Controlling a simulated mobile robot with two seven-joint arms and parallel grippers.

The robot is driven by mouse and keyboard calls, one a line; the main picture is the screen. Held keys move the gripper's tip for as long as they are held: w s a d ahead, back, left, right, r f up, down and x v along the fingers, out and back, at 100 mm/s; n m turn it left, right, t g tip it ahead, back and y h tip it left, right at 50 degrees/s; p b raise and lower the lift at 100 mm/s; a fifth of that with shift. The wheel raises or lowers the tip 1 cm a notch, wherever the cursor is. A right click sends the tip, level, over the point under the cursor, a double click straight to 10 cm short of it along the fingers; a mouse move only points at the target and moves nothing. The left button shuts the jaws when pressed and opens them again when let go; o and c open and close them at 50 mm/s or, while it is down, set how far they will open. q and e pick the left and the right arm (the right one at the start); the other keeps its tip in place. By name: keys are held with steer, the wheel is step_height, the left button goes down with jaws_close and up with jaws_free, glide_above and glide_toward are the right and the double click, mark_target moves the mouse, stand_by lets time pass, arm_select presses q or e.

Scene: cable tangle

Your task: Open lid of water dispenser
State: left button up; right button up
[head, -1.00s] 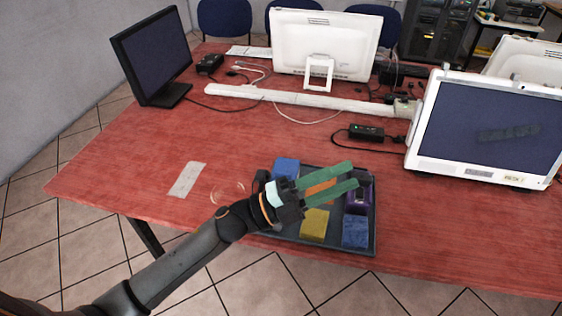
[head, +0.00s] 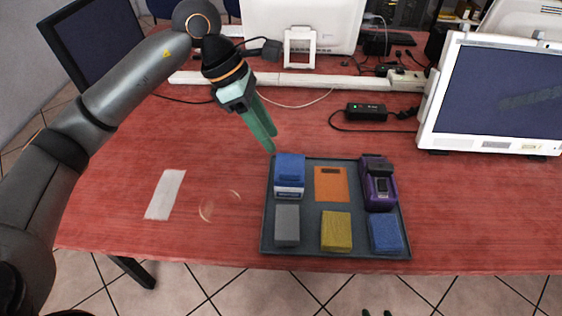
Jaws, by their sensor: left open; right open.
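I cannot make out a water dispenser or its lid for certain. A blue box with a white band (head: 289,178) and a purple device with a dark top (head: 378,184) stand in the back row of a dark grey tray (head: 305,248). My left gripper (head: 272,146) has green fingers pointing down, just behind the tray's back left corner near the blue box. It is empty and touches nothing that I can see. Only two dark green fingertips of my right gripper (head: 375,313) show at the bottom edge, apart from each other.
The tray also holds an orange piece (head: 330,184), a grey block (head: 287,224), a yellow block (head: 336,230) and a blue block (head: 385,232). A clear ring-like object (head: 220,206) and a white strip (head: 165,194) lie left. Monitors, cables and a black adapter (head: 366,112) stand behind.

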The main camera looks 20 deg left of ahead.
mark_target(288, 173)
arm_select(q)
steer(key=shift+y, duration=0.5)
steer(key=x, duration=0.7)
steer(key=w+a+x, duration=0.1)
steer(key=x, duration=0.3)
steer(key=shift+f+b, duration=0.3)
steer(key=shift+f, duration=0.2)
jaws_close()
stand_by(0.4)
